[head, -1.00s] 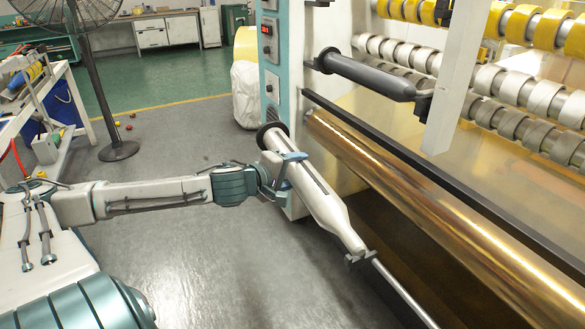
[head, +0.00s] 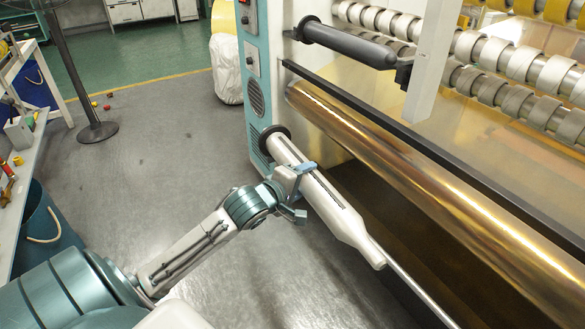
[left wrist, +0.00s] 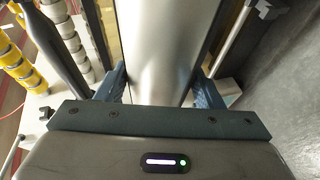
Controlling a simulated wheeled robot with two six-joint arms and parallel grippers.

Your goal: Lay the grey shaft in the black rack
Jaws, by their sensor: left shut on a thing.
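The grey shaft (head: 335,212) is a long pale cylinder that narrows at its near end. It slants from the machine's side panel toward the lower right in the head view. My left gripper (head: 298,178) is shut around its upper part. In the left wrist view the shaft (left wrist: 165,40) runs between both fingers of the gripper (left wrist: 160,88). A black disc (head: 273,137) sits at the shaft's far end. I cannot make out a black rack in these frames. My right gripper is not in view.
A black roller (head: 350,44) sticks out from the machine above. A large golden roll (head: 390,170) lies close right of the shaft. A thin silver rod (head: 425,295) continues past the shaft's near end. A fan base (head: 97,132) stands left; the grey floor (head: 170,180) between is clear.

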